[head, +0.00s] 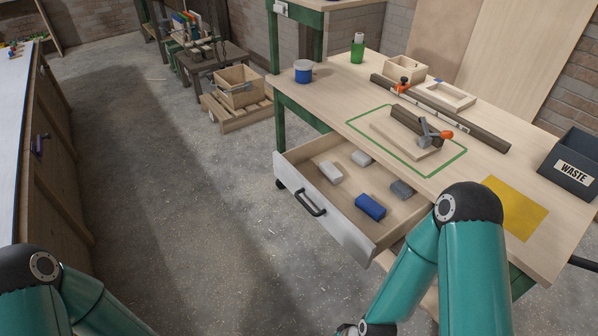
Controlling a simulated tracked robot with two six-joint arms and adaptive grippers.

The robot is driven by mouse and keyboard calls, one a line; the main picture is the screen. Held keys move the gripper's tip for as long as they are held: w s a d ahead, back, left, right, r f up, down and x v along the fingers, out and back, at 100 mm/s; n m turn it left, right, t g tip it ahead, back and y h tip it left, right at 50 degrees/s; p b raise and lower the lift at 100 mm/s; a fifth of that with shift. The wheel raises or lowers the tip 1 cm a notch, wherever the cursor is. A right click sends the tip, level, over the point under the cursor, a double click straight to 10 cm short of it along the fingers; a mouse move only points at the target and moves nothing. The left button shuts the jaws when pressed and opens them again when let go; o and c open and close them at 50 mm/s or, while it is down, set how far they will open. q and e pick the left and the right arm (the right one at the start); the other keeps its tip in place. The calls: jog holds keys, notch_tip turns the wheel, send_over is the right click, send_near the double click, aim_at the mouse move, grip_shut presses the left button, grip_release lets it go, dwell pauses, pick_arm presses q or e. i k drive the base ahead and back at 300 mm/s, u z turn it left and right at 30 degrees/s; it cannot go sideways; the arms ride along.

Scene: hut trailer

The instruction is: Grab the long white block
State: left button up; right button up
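An open drawer (345,222) under the workbench holds several small blocks. A white block (331,172) lies near the drawer's left front side. A second, pale grey-white block (362,158) lies farther back and looks a little smaller. A blue block (370,207) and a grey block (401,189) lie to the right, apart from the white ones.
The workbench top (340,92) holds a clamp (432,133), a blue-lidded tub (303,71), a green bottle (357,47) and a dark waste bin (572,168). A black handle (310,204) sticks out of the drawer front. The concrete floor (190,210) left of the drawer is clear.

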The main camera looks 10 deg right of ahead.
aim_at(328, 170)
jog(key=u, duration=0.8)
jog(key=i, duration=2.75)
jog(key=z, duration=2.05)
jog(key=i, duration=0.4)
jog(key=z, duration=0.55)
